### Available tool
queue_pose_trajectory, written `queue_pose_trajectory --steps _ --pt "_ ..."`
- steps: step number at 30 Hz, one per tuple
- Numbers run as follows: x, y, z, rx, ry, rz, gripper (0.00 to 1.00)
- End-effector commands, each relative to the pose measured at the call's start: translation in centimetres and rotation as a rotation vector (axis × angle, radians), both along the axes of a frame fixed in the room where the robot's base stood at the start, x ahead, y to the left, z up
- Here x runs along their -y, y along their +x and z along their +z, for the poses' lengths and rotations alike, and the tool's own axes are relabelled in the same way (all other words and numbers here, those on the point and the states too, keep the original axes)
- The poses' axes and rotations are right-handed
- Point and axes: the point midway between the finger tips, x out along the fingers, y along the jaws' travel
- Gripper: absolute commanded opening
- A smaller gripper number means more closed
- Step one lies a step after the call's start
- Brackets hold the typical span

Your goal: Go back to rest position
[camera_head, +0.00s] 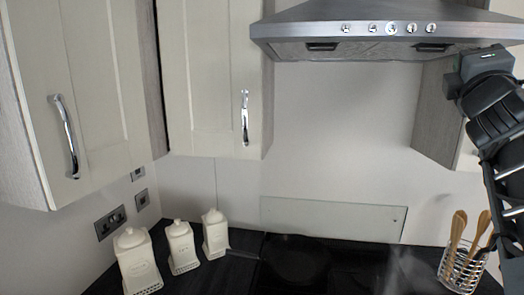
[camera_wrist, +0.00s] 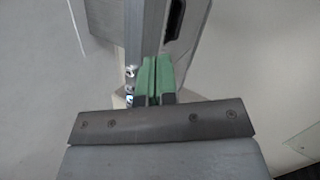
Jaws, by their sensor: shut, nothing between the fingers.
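My gripper (camera_wrist: 152,80) shows in the wrist view with its two green fingers shut together and nothing between them. The edge of the metal extractor hood (camera_wrist: 135,40) runs close beside the fingertips in that view; I cannot tell whether they touch. In the head view my arm rises along the right edge, and its wrist end is just below the right side of the extractor hood (camera_head: 390,28). The fingers are not clearly visible in the head view.
Two cream wall cupboards (camera_head: 212,75) with chrome handles hang at left and centre. Several cream canisters (camera_head: 181,247) stand on the dark worktop. A wire holder (camera_head: 458,272) with wooden utensils stands at the right, near my arm. The wall between cupboard and arm is clear.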

Motion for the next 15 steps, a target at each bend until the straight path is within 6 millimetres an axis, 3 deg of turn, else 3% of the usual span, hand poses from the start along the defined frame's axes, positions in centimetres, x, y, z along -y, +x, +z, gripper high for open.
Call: queue_pose_trajectory --steps 1,3,7,11,15 --pt "1.4 0.7 -3.9 -0.013 0.238 0.009 0.0" --pt "2.5 1.3 -9.3 -0.026 0.545 0.004 0.0" --pt "1.8 1.6 -19.8 -0.083 1.038 -0.034 0.0" --pt "-1.5 0.5 -29.7 -0.161 1.448 -0.124 0.0" --pt "-6.7 -2.1 -38.8 -0.279 1.787 -0.262 0.0"
